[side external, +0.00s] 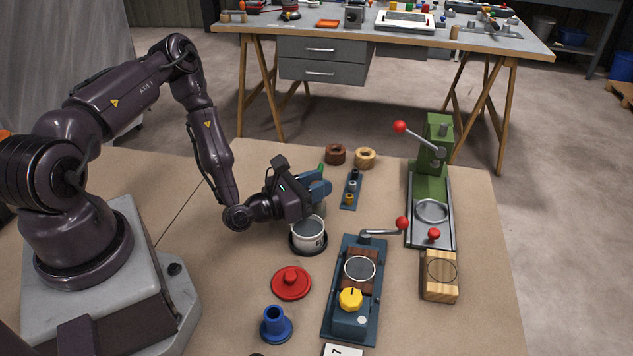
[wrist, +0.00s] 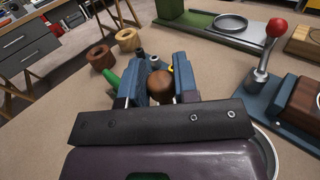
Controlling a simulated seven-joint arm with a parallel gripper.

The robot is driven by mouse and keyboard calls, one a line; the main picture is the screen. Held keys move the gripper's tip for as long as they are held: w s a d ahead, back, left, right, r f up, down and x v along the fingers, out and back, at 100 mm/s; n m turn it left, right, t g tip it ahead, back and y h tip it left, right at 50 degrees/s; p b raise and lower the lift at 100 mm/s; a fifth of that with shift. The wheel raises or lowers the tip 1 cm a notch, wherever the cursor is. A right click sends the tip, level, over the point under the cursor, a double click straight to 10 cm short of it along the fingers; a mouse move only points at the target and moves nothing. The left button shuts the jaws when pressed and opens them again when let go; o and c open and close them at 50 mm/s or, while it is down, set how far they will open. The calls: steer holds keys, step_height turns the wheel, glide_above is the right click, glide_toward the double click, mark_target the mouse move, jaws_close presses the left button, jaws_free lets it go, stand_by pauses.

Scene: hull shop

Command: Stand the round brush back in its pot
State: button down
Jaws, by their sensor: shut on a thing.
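My gripper (side external: 319,188) reaches out level, just above and behind the white pot (side external: 309,243), which stands upright on a dark round base. In the wrist view, my gripper's blue fingers (wrist: 160,80) are shut on the round brush, whose brown rounded wooden end (wrist: 160,86) shows between them. The rest of the brush is hidden by the fingers in the side view, so I cannot tell whether its lower end is inside the pot. Part of the pot's pale rim (wrist: 269,164) shows at the lower right of the wrist view.
A green object (wrist: 109,82) is just left of the fingers. Beyond are two wooden rings (side external: 335,154) and a small blue rack (side external: 351,190). A blue fixture (side external: 345,317) and green press (side external: 437,150) stand right; a red lid (side external: 291,283) lies in front.

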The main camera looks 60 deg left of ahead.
steer(key=shift+f, duration=0.2)
steer(key=c, duration=1.1)
jaws_free()
steer(key=shift+c, duration=0.2)
steer(key=shift+s+f, duration=0.15)
steer(key=shift+s, duration=5.4)
